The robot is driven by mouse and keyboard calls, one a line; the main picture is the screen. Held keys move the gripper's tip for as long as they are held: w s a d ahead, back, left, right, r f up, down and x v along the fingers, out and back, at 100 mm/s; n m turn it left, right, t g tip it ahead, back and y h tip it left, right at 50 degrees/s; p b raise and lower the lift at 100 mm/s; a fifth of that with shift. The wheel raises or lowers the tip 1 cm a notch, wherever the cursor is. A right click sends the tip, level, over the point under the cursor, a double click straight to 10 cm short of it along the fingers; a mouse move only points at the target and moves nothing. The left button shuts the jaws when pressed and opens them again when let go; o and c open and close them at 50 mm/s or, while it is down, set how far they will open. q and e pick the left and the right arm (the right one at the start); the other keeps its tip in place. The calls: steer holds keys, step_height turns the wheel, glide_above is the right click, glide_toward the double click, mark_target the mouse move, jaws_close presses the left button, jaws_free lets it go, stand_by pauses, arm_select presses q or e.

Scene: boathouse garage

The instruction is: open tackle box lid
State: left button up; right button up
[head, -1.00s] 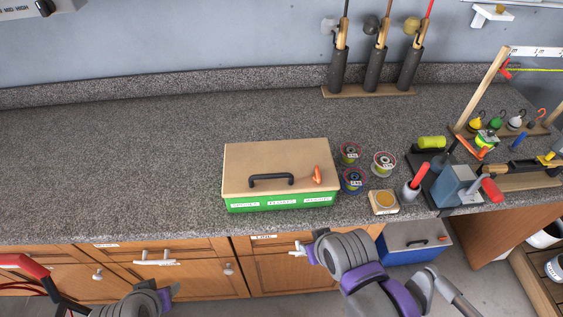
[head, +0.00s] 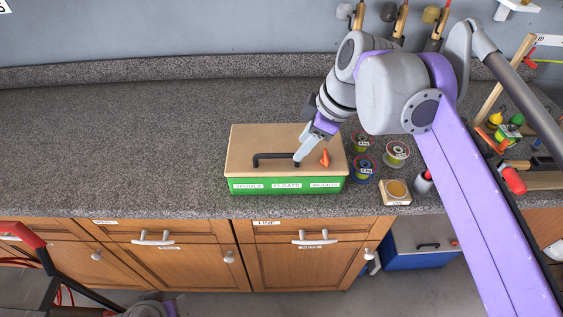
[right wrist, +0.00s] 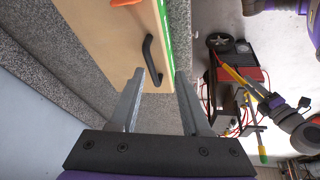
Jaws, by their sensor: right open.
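The tackle box has a green body (head: 260,188) with white labels, and a flat tan lid (head: 270,140) that is closed. It stands on the counter near the front edge. My right gripper (head: 299,158) reaches down at the right end of the handle. In the right wrist view, its open fingers (right wrist: 159,76) point at the handle (right wrist: 150,58), which is just beyond the tips; I cannot tell whether they touch.
Line spools (head: 397,150) and a small wooden block with a round inset (head: 395,192) stand close to the box's right. Rods in holders stand at the back right. The counter (head: 120,140) left of the box is clear. A blue cooler (head: 420,245) sits below.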

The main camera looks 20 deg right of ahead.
mark_target(277, 154)
steer(key=w+a+f+n, duration=0.1)
steer(key=f, duration=0.1)
steer(key=w+a+f+n+b, duration=0.1)
steer(key=w+f, duration=0.1)
steer(key=w+a+f+n+y+b, duration=0.1)
steer(key=f, duration=0.1)
steer(key=shift+w+a+n, duration=0.3)
steer(key=shift+w, duration=0.1)
arm_select(q)
steer(key=f, duration=0.1)
steer(key=s+f, duration=0.1)
steer(key=f, duration=0.1)
steer(key=shift+f, duration=0.1)
arm_select(e)
jaws_close()
stand_by(1.2)
